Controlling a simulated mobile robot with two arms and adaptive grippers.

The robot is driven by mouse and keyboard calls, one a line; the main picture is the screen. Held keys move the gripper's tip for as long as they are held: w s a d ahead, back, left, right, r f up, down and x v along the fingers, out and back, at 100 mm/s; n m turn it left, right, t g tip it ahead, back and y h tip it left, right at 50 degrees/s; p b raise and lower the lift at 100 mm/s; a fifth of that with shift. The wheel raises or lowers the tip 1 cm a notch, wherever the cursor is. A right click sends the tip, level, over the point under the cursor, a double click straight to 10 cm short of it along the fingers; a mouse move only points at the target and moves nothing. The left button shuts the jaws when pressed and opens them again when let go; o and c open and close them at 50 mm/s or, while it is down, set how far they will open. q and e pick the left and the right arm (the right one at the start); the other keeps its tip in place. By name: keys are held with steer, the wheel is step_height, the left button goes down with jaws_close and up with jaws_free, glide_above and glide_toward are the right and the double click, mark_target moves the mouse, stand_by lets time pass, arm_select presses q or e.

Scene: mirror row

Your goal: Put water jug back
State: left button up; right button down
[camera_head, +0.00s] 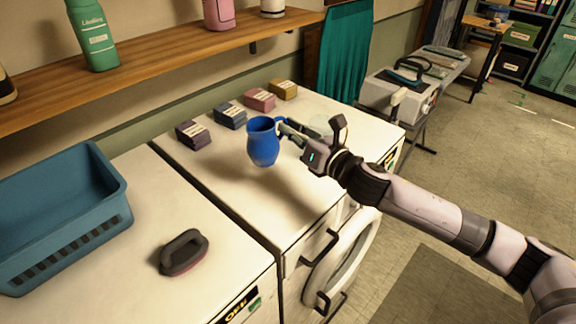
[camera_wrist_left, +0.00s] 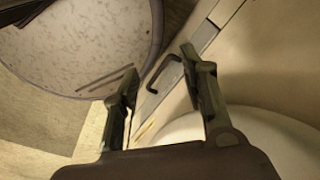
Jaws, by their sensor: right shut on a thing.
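The blue water jug (camera_head: 262,145) is upright over the white machine top in the head view. My right gripper (camera_head: 283,132) is shut on its handle side, and the fingers partly hide the handle. A dark shadow lies on the top below and right of the jug, which looks raised. A pale see-through round shape (camera_head: 322,124) shows behind my right gripper; I cannot tell what it is. My left gripper (camera_wrist_left: 160,75) is open and empty in the left wrist view, with machine fronts beyond it. It is not in the head view.
Several small labelled boxes (camera_head: 230,115) stand along the back of the machine top. A blue basket (camera_head: 62,215) and a dark-handled brush (camera_head: 184,252) are on the left machine. A wooden shelf (camera_head: 150,65) with bottles runs above. The machine top's front is clear.

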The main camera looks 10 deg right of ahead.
step_height(320, 180, down, 6)
steer(key=shift+f, duration=0.1)
arm_select(q)
steer(key=shift+a, duration=0.4)
arm_select(e)
steer(key=shift+f, duration=1.8)
steer(key=c, duration=1.7)
jaws_free()
steer(key=shift+f, duration=0.1)
steer(key=shift+s+d+f, duration=0.1)
steer(key=shift+s, duration=0.25)
steer(key=b+v, duration=0.4)
steer(key=v, duration=0.6)
steer(key=shift+s+d, duration=0.35)
steer(key=shift+s, duration=0.25)
arm_select(q)
step_height(320, 180, down, 4)
steer(key=shift+f, duration=0.1)
